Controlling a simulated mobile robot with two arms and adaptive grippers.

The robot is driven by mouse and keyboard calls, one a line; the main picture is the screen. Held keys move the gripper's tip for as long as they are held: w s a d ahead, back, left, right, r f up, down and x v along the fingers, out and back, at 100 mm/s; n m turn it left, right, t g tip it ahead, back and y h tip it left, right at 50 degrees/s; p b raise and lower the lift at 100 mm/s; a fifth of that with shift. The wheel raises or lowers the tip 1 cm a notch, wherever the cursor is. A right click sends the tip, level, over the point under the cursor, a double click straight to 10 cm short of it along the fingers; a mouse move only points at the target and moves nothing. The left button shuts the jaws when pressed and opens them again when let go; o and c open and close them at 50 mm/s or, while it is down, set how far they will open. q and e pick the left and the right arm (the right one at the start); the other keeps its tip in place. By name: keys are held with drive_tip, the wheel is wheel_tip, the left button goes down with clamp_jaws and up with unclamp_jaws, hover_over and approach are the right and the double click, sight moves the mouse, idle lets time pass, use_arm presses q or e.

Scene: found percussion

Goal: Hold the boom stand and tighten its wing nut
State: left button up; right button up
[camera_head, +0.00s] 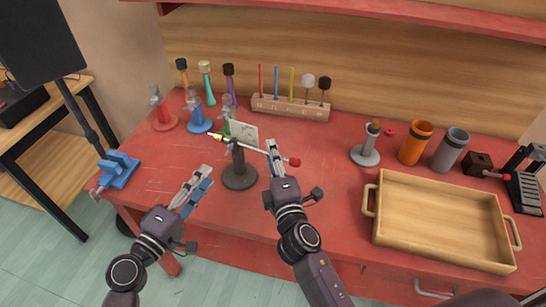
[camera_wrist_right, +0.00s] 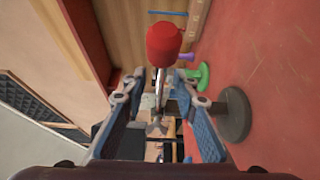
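The boom stand has a dark round base (camera_head: 239,179), a short dark post and a slanted metal boom with a brass tip on the left and a red knob (camera_head: 295,162) on the right. A pale card behind the boom partly overlaps it in the head view. My right gripper (camera_head: 273,148) is over the boom's right half; the right wrist view shows its fingers apart, with the boom and red knob (camera_wrist_right: 163,45) between them. A small grey winged piece (camera_wrist_right: 157,127), perhaps the wing nut, shows near the post. My left gripper (camera_head: 206,176) is left of the base, open and empty.
A wooden tray (camera_head: 440,225) fills the right front of the red table. Coloured clamps and mallets stand behind left, a wooden rack (camera_head: 290,108) at the back. Orange and grey cups (camera_head: 415,142) stand back right. A blue vise (camera_head: 118,168) sits at the left edge.

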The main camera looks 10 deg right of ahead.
clamp_jaws()
idle(1.1)
